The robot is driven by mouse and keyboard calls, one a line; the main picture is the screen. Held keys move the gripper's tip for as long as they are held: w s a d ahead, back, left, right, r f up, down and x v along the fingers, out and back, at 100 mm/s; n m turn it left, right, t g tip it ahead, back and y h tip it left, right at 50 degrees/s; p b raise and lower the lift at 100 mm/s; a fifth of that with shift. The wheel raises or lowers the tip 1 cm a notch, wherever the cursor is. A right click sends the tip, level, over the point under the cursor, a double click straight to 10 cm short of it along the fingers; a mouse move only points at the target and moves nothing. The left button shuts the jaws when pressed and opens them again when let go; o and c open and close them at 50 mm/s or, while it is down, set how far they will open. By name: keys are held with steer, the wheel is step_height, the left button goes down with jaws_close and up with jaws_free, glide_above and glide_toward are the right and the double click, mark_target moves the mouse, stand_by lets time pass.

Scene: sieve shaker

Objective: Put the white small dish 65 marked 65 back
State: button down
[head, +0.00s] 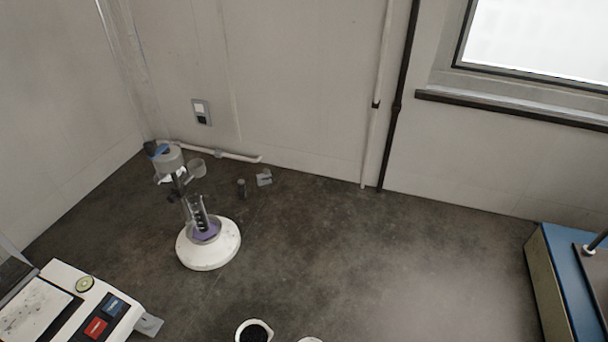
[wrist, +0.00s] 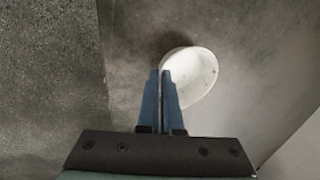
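In the wrist view, my gripper (wrist: 161,72) has its two blue fingers almost together, with the left edge of a white small dish (wrist: 198,70) at the tips, so it looks shut on the dish's rim. The dish's inside looks white and empty. No mark 65 can be read on it. The fingers hide its lower left part. In the head view, my gripper is not seen. A white rim (head: 309,339) is cut by the bottom edge there; I cannot tell whether it is the same dish.
A white dish with black contents (head: 254,331) is at the bottom of the head view. A white round-based stand (head: 209,254) holds a glass vessel. A white device with red and blue buttons (head: 85,300) is at left, a blue box (head: 562,285) at right. The dark bench (head: 400,260) between is clear.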

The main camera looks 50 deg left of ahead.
steer(key=shift+f, duration=0.2)
steer(key=c, duration=1.1)
jaws_free()
steer(key=shift+r, duration=0.15)
steer(key=v, duration=1.2)
steer(key=shift+r+p, duration=0.1)
steer(key=shift+p, duration=0.25)
